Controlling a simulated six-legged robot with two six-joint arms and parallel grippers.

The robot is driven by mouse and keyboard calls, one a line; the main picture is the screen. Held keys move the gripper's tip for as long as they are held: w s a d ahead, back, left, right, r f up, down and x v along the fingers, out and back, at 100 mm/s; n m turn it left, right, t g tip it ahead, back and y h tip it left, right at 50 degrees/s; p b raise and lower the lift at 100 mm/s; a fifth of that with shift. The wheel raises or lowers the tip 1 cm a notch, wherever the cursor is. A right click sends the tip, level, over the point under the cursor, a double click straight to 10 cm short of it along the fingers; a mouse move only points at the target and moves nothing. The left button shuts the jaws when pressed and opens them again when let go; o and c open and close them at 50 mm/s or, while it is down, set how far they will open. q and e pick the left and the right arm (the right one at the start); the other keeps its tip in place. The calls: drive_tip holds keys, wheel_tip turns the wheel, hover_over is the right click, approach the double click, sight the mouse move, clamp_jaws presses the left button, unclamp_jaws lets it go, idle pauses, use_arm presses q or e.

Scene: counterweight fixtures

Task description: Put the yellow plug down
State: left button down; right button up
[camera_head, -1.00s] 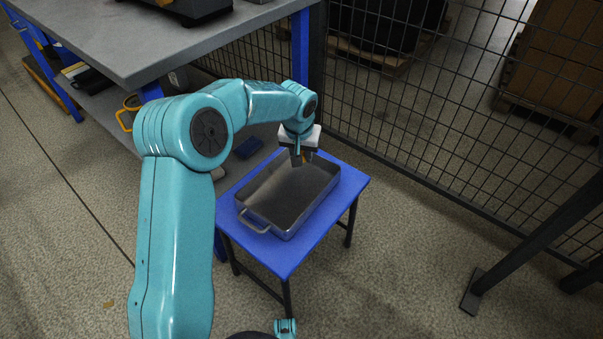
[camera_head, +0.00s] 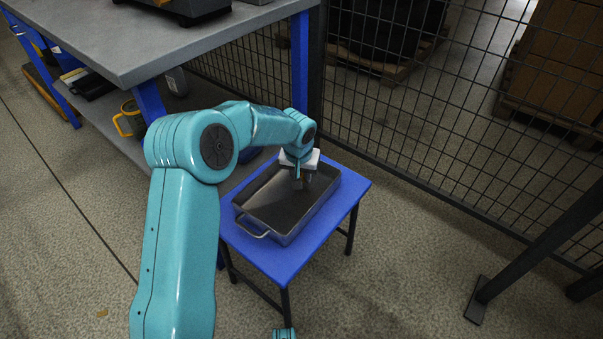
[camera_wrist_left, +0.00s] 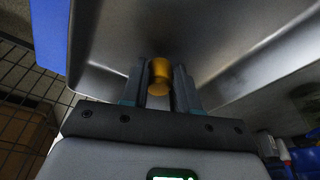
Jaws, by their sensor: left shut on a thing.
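My left gripper (camera_head: 303,182) is inside the far part of the grey metal tray (camera_head: 262,224), with its fingers pointing down. The tray stands on a small blue table (camera_head: 287,262). In the left wrist view the gripper (camera_wrist_left: 160,82) is shut on the yellow plug (camera_wrist_left: 159,76), a short round piece held between both fingers. The tray's bare grey inside (camera_wrist_left: 225,38) lies beyond the fingertips. In the head view the fingers hide the plug. I cannot tell whether the plug touches the tray's floor.
A grey workbench (camera_head: 130,50) with blue legs stands at the left, with a yellow-handled container (camera_head: 130,118) on its lower shelf. A wire mesh fence (camera_head: 440,110) runs behind the blue table.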

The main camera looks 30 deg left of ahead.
use_arm(q)
drive_tip(key=shift+f, duration=0.2)
drive_tip(key=c, duration=0.8)
unclamp_jaws()
drive_tip(key=shift+c, duration=0.2)
drive_tip(key=p+v, duration=0.4)
drive_tip(key=v, duration=0.9)
drive_tip(key=shift+p, duration=0.4)
drive_tip(key=shift+r, duration=0.15)
